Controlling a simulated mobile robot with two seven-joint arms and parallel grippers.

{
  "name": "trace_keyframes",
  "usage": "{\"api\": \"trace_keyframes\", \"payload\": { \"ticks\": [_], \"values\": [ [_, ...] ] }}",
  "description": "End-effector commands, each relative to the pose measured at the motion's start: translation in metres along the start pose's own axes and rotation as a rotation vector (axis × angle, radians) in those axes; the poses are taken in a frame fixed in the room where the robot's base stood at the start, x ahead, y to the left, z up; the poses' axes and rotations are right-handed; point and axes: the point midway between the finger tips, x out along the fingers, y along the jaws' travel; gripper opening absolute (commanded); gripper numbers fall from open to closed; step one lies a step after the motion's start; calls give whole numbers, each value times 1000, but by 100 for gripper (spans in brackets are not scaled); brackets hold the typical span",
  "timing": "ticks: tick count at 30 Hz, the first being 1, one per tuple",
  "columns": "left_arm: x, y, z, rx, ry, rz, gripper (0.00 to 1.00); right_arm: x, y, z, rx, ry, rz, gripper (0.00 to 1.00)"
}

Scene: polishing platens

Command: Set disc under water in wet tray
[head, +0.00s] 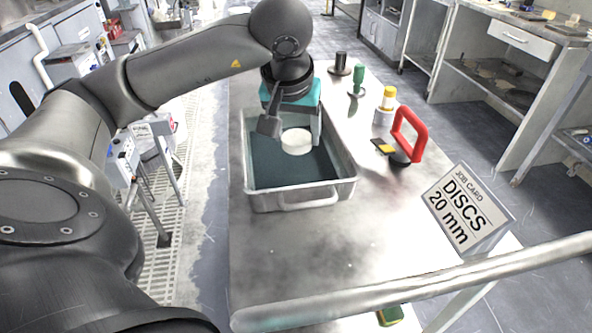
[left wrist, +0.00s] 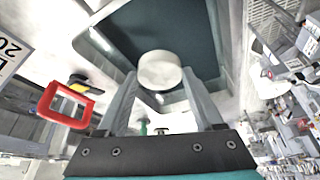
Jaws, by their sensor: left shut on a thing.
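The wet tray (head: 348,185) is a grey metal pan with a dark teal inside and a front handle, on the bench. My left gripper (head: 299,130) is over the tray, pointing down, shut on a pale round disc (head: 297,142). The disc also shows in the left wrist view (left wrist: 160,71), between the two grey fingers (left wrist: 160,82), with the dark tray floor (left wrist: 165,30) behind it. I cannot tell whether the disc touches the water; its whole pale face shows. My right gripper is not in view.
A job card (head: 467,208) reads "DISCS 20 mm". The bench in front of the tray is clear, with a rail (head: 420,282) along its near edge.

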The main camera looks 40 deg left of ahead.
Motion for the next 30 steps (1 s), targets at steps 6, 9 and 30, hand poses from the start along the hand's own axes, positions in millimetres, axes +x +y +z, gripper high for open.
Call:
{"api": "trace_keyframes", "payload": {
  "ticks": [6, 9, 30],
  "values": [
    [29, -1, 13, 1, -2, -3, 7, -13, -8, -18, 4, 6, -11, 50],
    [37, 0, 16, 0, -1, -1, 7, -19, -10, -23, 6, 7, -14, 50],
    [76, 0, 32, 0, 0, -1, 7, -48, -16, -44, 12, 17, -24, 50]
  ]
}}
